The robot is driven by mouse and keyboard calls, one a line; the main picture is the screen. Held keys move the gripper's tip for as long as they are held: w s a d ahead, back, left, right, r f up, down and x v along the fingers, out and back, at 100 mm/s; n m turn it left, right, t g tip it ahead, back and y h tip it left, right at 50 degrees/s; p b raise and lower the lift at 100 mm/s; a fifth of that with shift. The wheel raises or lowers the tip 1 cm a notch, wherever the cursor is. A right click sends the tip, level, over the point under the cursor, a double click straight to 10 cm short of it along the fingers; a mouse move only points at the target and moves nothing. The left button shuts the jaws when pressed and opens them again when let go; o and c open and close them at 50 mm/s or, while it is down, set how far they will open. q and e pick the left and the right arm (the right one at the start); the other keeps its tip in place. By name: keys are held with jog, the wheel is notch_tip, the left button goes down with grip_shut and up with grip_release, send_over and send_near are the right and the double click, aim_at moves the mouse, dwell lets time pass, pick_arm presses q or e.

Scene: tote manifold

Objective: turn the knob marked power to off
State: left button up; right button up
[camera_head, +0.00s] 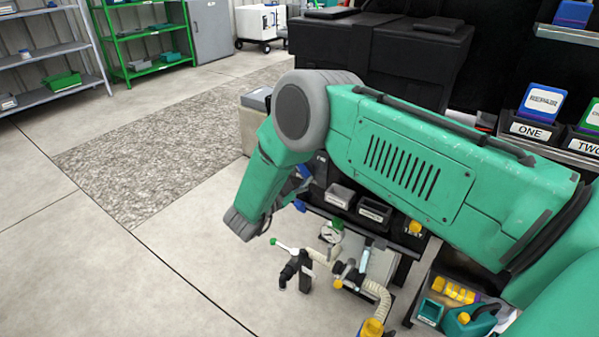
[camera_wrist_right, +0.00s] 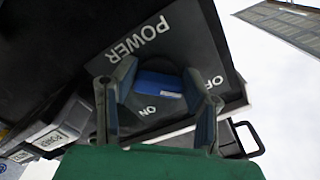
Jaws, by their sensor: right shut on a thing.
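The power knob (camera_wrist_right: 160,84) shows in the right wrist view as a blue bar on a dark panel (camera_wrist_right: 185,38) marked POWER. My right gripper (camera_wrist_right: 161,76) is shut on it, one finger on each side. The white OFF mark lies to the right of the knob and the ON mark below it in that view. The bar lies roughly across the picture. I cannot tell which mark it points to. In the head view my right arm hides most of the panel and the gripper. My left gripper is in neither view.
Labelled black bins (camera_head: 374,210) sit beside my arm. Hoses and fittings (camera_head: 335,260) lie below it. A bin marked ONE (camera_head: 532,131) stands on a shelf at the right. Shelving (camera_head: 45,50) stands far left, and the floor (camera_head: 130,270) at left is clear.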

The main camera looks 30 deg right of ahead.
jog(key=shift+a+f, duration=0.15)
jog(key=shift+f, duration=0.1)
jog(key=o, duration=1.1)
jog(key=shift+o, duration=0.2)
jog(key=shift+r, duration=0.15)
jog(key=v, duration=1.2)
